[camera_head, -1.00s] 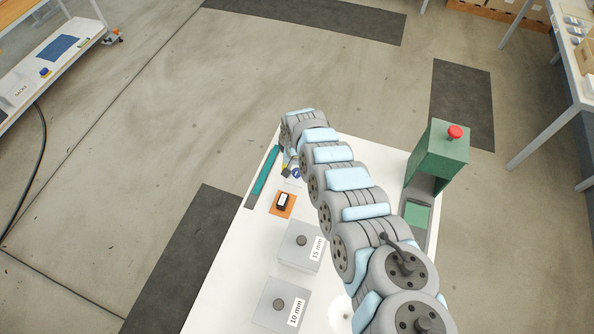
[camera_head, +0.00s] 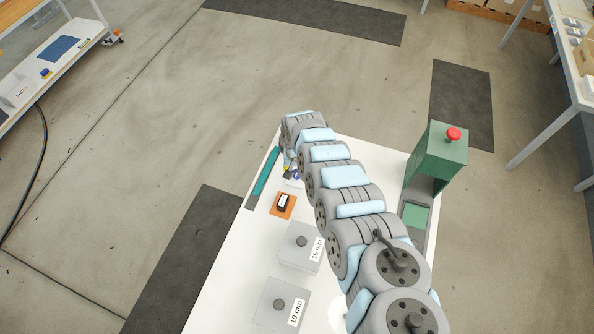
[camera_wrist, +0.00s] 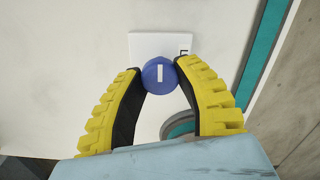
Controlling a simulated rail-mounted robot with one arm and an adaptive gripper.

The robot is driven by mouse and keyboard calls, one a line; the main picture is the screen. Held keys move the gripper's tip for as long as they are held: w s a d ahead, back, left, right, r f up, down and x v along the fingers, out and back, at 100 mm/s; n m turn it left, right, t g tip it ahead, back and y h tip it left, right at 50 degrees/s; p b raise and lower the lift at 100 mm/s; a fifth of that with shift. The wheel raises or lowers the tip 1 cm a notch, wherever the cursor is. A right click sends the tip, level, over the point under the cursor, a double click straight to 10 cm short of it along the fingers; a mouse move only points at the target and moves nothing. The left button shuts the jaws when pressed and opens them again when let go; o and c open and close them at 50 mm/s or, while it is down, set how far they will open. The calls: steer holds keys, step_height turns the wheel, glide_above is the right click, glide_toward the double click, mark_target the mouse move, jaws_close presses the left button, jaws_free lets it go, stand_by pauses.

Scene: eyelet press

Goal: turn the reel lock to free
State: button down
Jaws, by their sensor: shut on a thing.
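The reel lock is a round blue knob (camera_wrist: 159,75) with a white bar mark, in the wrist view. The bar stands nearly upright in that picture. A white plate (camera_wrist: 150,46) lies beyond the knob, with a dark letter partly showing at its right. My gripper (camera_wrist: 159,73) has its two yellow-and-black fingers closed on the knob's sides. In the head view the knob (camera_head: 296,175) shows only as a small blue spot beside my arm, and the fingers are mostly hidden.
A teal strip (camera_head: 265,171) runs along the table's left edge. An orange pad (camera_head: 284,205) with a dark-and-white block lies nearer. Grey boxes marked 15 mm (camera_head: 301,246) and 10 mm (camera_head: 281,305) stand in front. A green press (camera_head: 437,160) with a red button stands at the right.

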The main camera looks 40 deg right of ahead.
mark_target(297, 173)
steer(key=c, duration=0.7)
jaws_free()
steer(key=shift+o, duration=0.2)
steer(key=shift+r, duration=0.15)
steer(key=shift+w+r, duration=0.1)
steer(key=shift+r, duration=5.75)
